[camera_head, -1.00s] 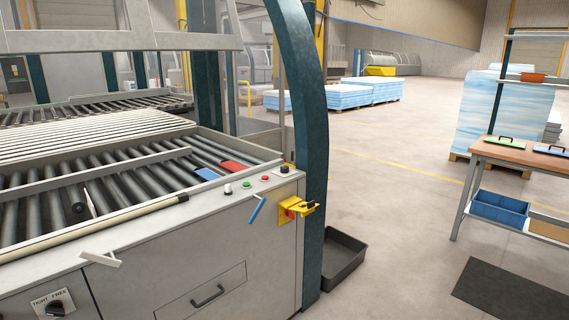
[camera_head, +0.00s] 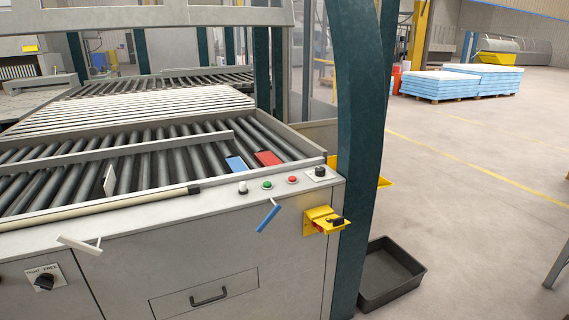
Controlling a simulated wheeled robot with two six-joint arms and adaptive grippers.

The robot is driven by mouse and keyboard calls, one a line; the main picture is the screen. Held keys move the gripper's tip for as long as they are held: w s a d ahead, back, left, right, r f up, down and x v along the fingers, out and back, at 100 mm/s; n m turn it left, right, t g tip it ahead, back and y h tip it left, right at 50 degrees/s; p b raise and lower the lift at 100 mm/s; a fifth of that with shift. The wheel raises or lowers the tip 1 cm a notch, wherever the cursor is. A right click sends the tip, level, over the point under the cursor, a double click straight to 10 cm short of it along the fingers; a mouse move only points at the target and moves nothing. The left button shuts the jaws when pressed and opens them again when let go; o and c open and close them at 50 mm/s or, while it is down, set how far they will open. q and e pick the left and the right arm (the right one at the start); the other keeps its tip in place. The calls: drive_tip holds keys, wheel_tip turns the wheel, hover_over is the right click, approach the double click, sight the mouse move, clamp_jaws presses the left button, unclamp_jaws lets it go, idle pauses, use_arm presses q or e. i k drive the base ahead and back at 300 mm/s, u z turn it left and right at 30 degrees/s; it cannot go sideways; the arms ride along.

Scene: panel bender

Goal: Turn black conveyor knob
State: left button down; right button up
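A black knob (camera_head: 320,172) sits on a small white plate at the right end of the conveyor's top ledge, right of a red button (camera_head: 292,180) and a green button (camera_head: 267,185). Another black knob (camera_head: 44,282) is on the front panel at the lower left, on a plate that seems to read "TIGHT FREE". Which of the two is the conveyor knob, I cannot tell from the view. Neither of my grippers is in view.
A blue lever (camera_head: 268,216) and white lever (camera_head: 80,243) stick out in front. A teal post (camera_head: 362,140) stands at the right, beside a black floor tray (camera_head: 390,273). Open floor lies right.

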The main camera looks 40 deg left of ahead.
sight(319, 172)
drive_tip(key=u, duration=0.95)
drive_tip(key=i, duration=0.8)
drive_tip(key=u, duration=0.95)
